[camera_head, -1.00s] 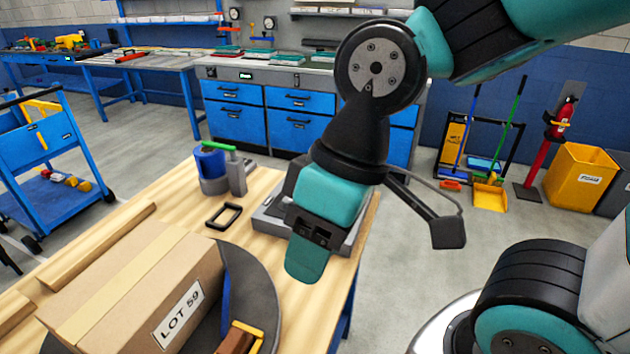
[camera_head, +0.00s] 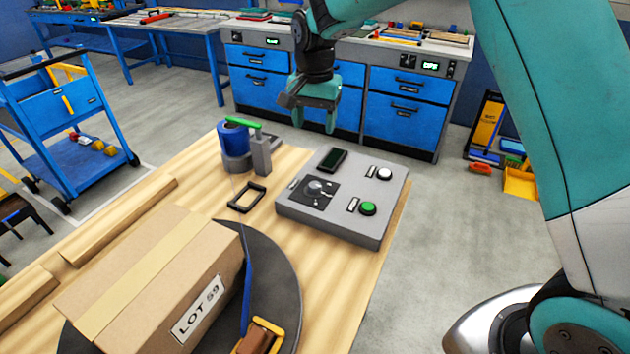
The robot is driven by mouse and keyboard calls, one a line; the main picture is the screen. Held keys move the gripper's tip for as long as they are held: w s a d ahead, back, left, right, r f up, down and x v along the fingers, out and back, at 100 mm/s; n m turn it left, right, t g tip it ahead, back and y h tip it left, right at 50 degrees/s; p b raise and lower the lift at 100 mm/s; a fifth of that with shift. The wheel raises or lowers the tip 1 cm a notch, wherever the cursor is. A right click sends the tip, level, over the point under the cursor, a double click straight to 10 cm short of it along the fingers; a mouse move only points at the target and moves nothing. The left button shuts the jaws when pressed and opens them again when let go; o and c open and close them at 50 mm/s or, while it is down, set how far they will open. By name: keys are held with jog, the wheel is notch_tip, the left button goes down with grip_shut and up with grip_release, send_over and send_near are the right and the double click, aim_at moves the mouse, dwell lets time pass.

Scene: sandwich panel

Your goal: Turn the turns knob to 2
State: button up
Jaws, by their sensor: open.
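The grey control panel (camera_head: 330,229) lies on the wooden table. The turns knob (camera_head: 318,188) sits on a dark dial plate at the panel's left; its setting is too small to read. The panel also has a dark display (camera_head: 332,160), a white button (camera_head: 384,174) and a green button (camera_head: 368,208), each button with a small label beside it. My gripper (camera_head: 312,122) is raised beyond the panel's far edge, pointing down. It is open and touches nothing on the panel. The panel's top is in clear view.
A LOT 59 box (camera_head: 150,262) rests on a dark round turntable (camera_head: 282,262) at the front left. A blue roll with a green-handled holder (camera_head: 258,150) stands left of the panel, near a black frame (camera_head: 247,197). Blue cabinets (camera_head: 408,90) stand behind.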

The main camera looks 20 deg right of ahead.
aim_at(315, 185)
notch_tip(315, 185, down, 18)
jog(key=p, duration=0.3)
jog(key=shift+w+r, duration=0.15)
jog(key=c, duration=0.9)
